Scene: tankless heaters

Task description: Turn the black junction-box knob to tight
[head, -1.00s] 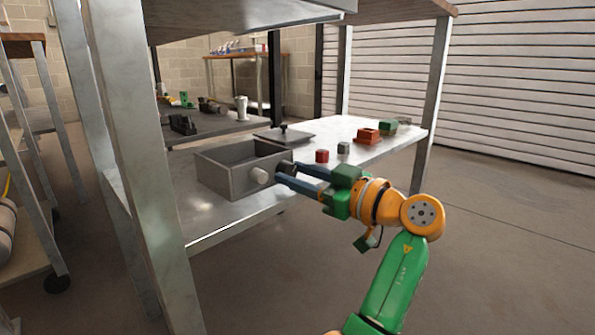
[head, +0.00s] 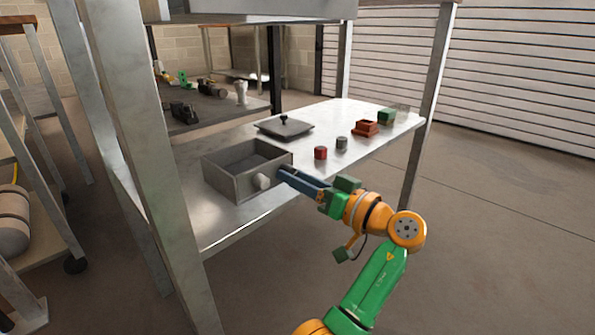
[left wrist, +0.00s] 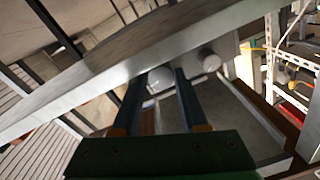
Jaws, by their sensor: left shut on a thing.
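The grey open junction box (head: 228,178) stands on the lower metal shelf, its front near the shelf edge. A white round knob (head: 263,182) sticks out of its front face; it also shows in the left wrist view (left wrist: 208,60). My left gripper (head: 284,172) reaches the front right of the box, with its fingers around the black knob, which they mostly hide in the head view. In the left wrist view, a round knob end (left wrist: 160,80) sits between the fingers and looks pale there. The knob's marking cannot be read. My right gripper is not in view.
A grey lid (head: 284,127) with a black handle lies behind the box. A red block (head: 320,153), a small grey piece (head: 342,143), an orange-red part (head: 366,128) and a green block (head: 386,116) stand to the right. A shelf post (head: 150,170) rises at left.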

